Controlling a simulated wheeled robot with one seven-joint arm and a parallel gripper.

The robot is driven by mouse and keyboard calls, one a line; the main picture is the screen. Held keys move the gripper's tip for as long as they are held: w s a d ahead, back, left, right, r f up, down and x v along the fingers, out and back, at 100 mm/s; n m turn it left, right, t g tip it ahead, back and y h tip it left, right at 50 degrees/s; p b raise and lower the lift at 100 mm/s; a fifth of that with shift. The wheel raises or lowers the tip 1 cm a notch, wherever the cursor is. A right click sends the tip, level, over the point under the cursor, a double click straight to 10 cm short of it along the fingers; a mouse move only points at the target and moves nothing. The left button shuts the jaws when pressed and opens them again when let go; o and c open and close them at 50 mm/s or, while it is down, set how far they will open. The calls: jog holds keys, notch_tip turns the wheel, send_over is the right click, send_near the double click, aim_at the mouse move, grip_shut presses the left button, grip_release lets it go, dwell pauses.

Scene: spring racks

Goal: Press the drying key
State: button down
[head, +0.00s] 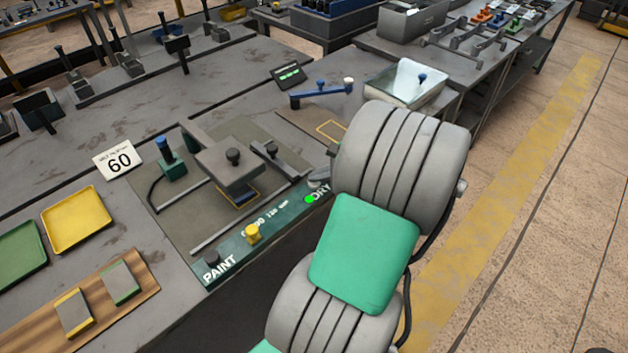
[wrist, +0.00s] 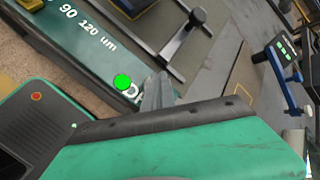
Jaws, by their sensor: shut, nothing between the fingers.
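The dark green panel strip (head: 232,251) runs along the bench's front edge, with PAINT at its near end and DRY at its far end. A bright green round spot (head: 309,199) shows beside the DRY lettering (head: 321,191); it also shows in the wrist view (wrist: 122,82). I cannot tell whether it is the key or a lamp. My gripper (head: 319,180) is shut and empty, over the DRY end of the panel. In the wrist view its grey fingers (wrist: 157,92) cover part of the lettering. Whether they touch a key is hidden.
A yellow knob (head: 253,232) and a dark knob (head: 212,257) stand on the panel. A grey plate with a knob (head: 229,164) and a rail (head: 274,158) stand behind it. A blue-handled lever (head: 320,91) and a glossy tray (head: 407,82) are farther back.

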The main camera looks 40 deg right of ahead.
aim_at(317, 184)
jog(key=shift+r+p, duration=1)
jog(key=shift+p, duration=0.25)
notch_tip(317, 184, up, 5)
jog(key=p, duration=0.5)
jog(key=shift+p, duration=0.3)
